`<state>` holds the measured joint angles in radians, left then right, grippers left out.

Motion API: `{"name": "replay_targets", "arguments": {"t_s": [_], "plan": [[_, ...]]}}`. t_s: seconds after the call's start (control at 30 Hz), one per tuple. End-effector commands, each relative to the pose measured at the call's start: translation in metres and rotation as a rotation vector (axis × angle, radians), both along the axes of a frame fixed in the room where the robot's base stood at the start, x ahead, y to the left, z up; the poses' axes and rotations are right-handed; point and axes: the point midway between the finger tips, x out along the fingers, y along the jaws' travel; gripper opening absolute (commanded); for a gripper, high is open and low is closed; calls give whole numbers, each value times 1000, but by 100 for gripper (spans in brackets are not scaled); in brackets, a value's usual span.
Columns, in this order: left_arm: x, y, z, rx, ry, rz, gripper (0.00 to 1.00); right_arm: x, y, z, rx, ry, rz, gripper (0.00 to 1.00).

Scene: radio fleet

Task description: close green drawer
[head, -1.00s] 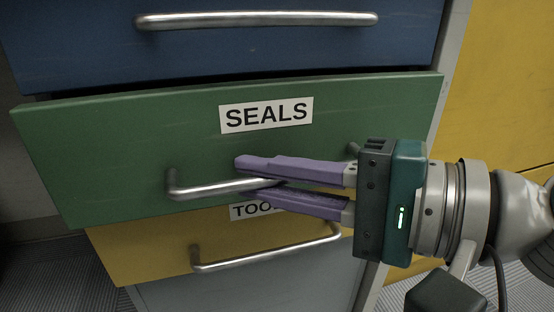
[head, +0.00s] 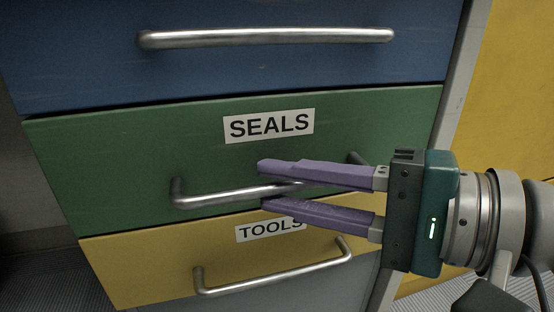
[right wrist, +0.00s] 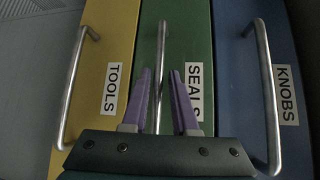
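The green drawer (head: 120,160), labelled SEALS, sits nearly flush with the drawers around it. Only a thin dark line shows above its top edge. Its metal bar handle (head: 210,196) runs across its front. My right gripper (head: 263,186) is at the handle, with its two purple fingers apart above and below the bar. In the right wrist view, the green drawer (right wrist: 203,45) is in the middle and its handle (right wrist: 162,50) passes between the open fingers, with gaps visible. Part of the handle is hidden behind the fingers. My left gripper is not in view.
The blue drawer (head: 90,65) is above, with its own handle (head: 265,38); its label reads KNOBS in the right wrist view. The yellow TOOLS drawer (head: 130,265) and its handle (head: 270,276) are below. A yellow surface (head: 510,110) stands to the right.

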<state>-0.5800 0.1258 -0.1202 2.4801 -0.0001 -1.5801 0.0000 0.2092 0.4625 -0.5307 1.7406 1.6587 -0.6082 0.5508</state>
Motion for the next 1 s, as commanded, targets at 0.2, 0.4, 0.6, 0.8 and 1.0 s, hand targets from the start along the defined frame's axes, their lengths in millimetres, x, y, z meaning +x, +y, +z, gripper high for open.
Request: {"name": "replay_targets", "arguments": {"t_s": [0.2, 0.4, 0.6, 0.8, 1.0], "plan": [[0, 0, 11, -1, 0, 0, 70, -22, -41, 7, -4, 5, -1, 27], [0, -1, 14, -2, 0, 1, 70, -33, -64, 10, -4, 4, -1, 27], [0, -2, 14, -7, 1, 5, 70, -35, -68, 10, -2, 1, 1, 27], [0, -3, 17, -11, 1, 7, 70, -35, -67, 12, -4, 0, 3, 27], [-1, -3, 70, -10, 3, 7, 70, -53, -56, 56, -83, -55, 60, 27]]}}
